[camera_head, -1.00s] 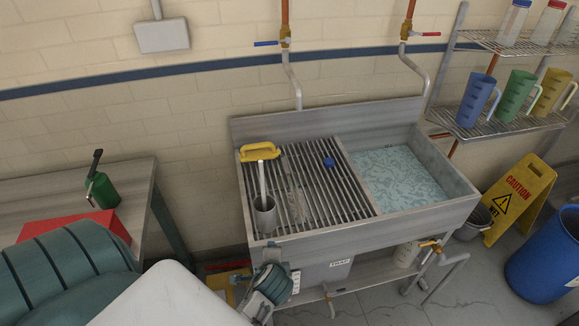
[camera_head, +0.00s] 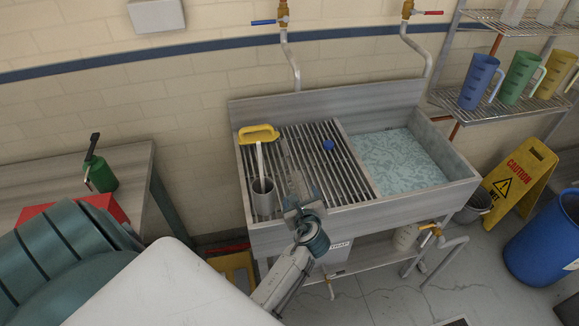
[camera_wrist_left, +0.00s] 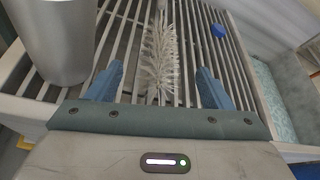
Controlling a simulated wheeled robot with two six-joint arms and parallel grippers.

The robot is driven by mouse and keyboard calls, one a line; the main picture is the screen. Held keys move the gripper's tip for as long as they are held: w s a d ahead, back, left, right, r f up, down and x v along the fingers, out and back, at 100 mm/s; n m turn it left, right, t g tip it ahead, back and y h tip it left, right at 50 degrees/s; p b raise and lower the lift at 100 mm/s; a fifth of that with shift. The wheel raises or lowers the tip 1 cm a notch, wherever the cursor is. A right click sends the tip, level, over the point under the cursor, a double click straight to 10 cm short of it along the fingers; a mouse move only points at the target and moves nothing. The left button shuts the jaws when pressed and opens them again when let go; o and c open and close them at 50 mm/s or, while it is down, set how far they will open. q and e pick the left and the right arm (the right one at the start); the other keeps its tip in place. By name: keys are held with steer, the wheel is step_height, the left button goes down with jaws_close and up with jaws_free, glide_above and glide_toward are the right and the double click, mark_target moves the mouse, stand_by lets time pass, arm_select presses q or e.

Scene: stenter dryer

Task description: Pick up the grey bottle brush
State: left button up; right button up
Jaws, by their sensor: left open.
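The grey bottle brush (camera_wrist_left: 162,55) lies on the slatted drain rack (camera_wrist_left: 200,75), its bristles in the middle of the left wrist view. In the head view the brush (camera_head: 297,181) shows faintly against the slats, just beyond my left gripper. My left gripper (camera_wrist_left: 160,82) is open and empty, with one blue finger on each side of the brush in the picture. Whether the fingers are level with the brush I cannot tell. In the head view the left gripper (camera_head: 301,204) is over the rack's front edge. The brush's near end is hidden behind the gripper body. My right gripper is not in view.
A yellow-handled tool (camera_head: 258,134) lies at the rack's back left. A small blue object (camera_head: 328,144) sits behind. A water-filled basin (camera_head: 400,160) is on the right.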

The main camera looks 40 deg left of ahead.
mark_target(298, 188)
arm_select(q)
steer(key=shift+w+a+f, duration=0.2)
steer(key=shift+w+a, duration=0.05)
steer(key=b+x, duration=0.4)
steer(key=shift+w+a, duration=0.1)
steer(key=shift+w+a+f, duration=0.1)
steer(key=shift+w+a, duration=0.2)
steer(key=shift+s, duration=0.1)
steer(key=shift+d, duration=0.1)
steer(key=shift+c, duration=1.1)
steer(key=c, duration=0.8)
steer(key=shift+c, duration=0.2)
